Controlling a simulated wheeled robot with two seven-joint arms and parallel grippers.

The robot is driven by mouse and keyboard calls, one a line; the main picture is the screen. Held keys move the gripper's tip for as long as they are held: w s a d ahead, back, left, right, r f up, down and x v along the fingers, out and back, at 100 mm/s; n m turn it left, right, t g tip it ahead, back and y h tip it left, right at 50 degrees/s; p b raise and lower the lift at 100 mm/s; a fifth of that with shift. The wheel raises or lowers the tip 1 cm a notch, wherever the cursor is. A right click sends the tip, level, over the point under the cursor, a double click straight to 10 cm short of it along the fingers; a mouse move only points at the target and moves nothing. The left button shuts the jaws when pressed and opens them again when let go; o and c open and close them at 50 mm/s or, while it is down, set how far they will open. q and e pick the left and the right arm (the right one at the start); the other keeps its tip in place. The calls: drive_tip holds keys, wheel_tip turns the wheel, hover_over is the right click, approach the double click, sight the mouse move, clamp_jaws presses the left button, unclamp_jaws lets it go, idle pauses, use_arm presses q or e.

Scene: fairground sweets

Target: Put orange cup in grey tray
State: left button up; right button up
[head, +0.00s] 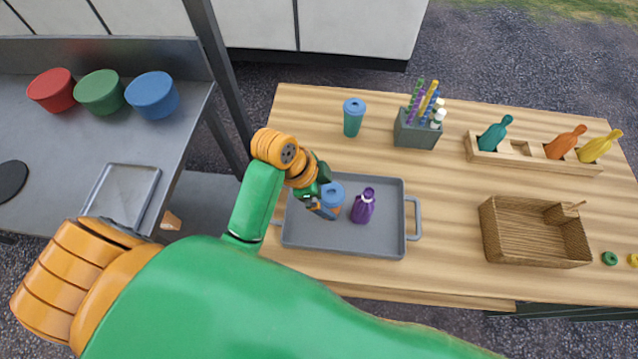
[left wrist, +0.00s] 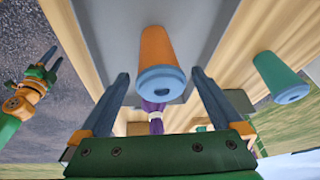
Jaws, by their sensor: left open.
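The orange cup (left wrist: 157,48) with a blue lid (head: 333,191) stands in the grey tray (head: 372,241), beside a purple bottle (head: 363,207). In the head view my left gripper (head: 322,208) is at the cup and hides part of its body. In the left wrist view my left gripper (left wrist: 160,76) is open, with one finger on each side of the cup and gaps between fingers and cup. My right gripper (left wrist: 52,63) shows at the left of the left wrist view, its fingers apart and empty, away from the tray.
A teal cup (head: 353,118) with a blue lid stands behind the tray. A grey pen holder (head: 416,134), a wooden bottle rack (head: 520,160) and a wicker basket (head: 533,252) are to the right. Red, green and blue tubs stand on the grey counter (head: 60,145) at left.

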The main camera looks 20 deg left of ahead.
use_arm(q)
drive_tip(key=v, duration=0.5)
drive_tip(key=shift+a, duration=0.15)
drive_tip(key=shift+a+r, duration=0.15)
drive_tip(key=shift+r, duration=0.2)
drive_tip(key=shift+s+a+r, duration=0.1)
drive_tip(key=shift+s+r, duration=0.1)
drive_tip(key=shift+r, duration=0.3)
drive_tip(key=shift+s, duration=0.1)
